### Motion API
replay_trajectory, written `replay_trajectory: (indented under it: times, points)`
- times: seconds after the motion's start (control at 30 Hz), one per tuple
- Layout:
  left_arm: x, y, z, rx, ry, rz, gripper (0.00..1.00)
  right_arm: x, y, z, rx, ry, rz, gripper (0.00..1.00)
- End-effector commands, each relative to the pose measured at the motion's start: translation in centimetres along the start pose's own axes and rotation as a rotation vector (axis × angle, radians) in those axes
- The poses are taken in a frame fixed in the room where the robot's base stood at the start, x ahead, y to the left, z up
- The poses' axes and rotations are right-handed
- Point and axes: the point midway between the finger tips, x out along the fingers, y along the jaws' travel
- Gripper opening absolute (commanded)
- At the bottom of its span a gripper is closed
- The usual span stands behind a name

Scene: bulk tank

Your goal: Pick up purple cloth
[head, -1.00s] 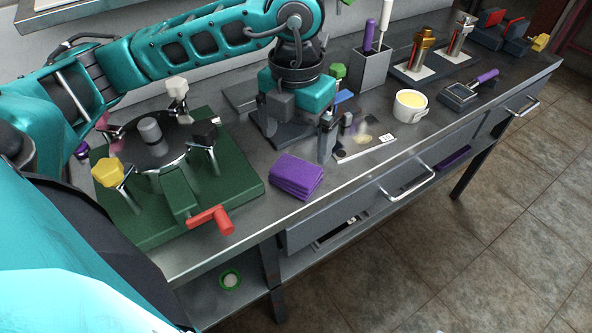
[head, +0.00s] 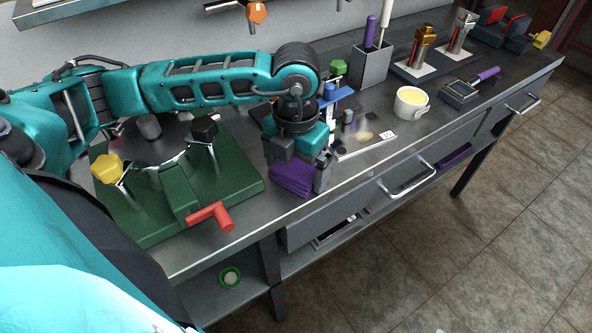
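The purple cloth (head: 291,180) is a folded stack on the steel bench near its front edge, right of the green base. My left gripper (head: 302,170) is directly over the cloth, pointing down. Its fingers are spread, one on the far left side of the cloth and one at its right end. The gripper hides the upper part of the cloth, and I cannot tell whether the fingers touch it. The cloth still appears to rest on the bench. My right gripper is not in view.
Left of the cloth is a green base (head: 130,222) with a red handle (head: 211,217) close by. To the right are a flat card (head: 375,142), a white cup of yellow stuff (head: 410,104) and a grey holder (head: 371,66). The bench's front edge is near the cloth.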

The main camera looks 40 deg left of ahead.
Motion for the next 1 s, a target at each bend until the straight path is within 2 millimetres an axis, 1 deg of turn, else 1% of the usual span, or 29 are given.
replay_trajectory:
  times: [0.03, 0.07, 0.33, 0.43, 0.5, 0.67, 0.77, 0.87, 1.0]
  points:
    - [0.0, 0.0, 0.0, 0.000, 0.000, 0.000, 0.93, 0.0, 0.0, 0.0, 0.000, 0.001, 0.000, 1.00]
    - [0.0, 0.0, 0.0, 0.000, 0.000, 0.000, 0.90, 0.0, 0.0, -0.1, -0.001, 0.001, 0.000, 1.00]
    - [-0.1, 0.0, 0.0, 0.000, -0.001, 0.000, 0.65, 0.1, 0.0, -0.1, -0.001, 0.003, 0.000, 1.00]
    - [-0.1, 0.0, 0.0, 0.000, -0.001, 0.000, 0.64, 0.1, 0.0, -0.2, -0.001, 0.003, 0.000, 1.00]
    - [-0.1, 0.0, 0.0, 0.000, -0.001, 0.000, 0.52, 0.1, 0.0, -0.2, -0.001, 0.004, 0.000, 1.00]
    - [-0.4, 0.0, 0.0, 0.000, -0.001, 0.000, 0.52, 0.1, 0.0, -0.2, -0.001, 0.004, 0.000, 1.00]
    - [-1.1, 0.0, 0.1, 0.000, -0.002, 0.000, 0.52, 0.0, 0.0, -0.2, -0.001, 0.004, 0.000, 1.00]
    - [-2.4, 0.0, 0.1, 0.001, -0.004, -0.001, 0.52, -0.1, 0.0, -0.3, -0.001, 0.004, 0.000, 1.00]
    - [-5.1, 0.0, 0.1, 0.001, -0.006, -0.001, 0.52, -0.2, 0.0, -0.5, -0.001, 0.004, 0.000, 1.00]
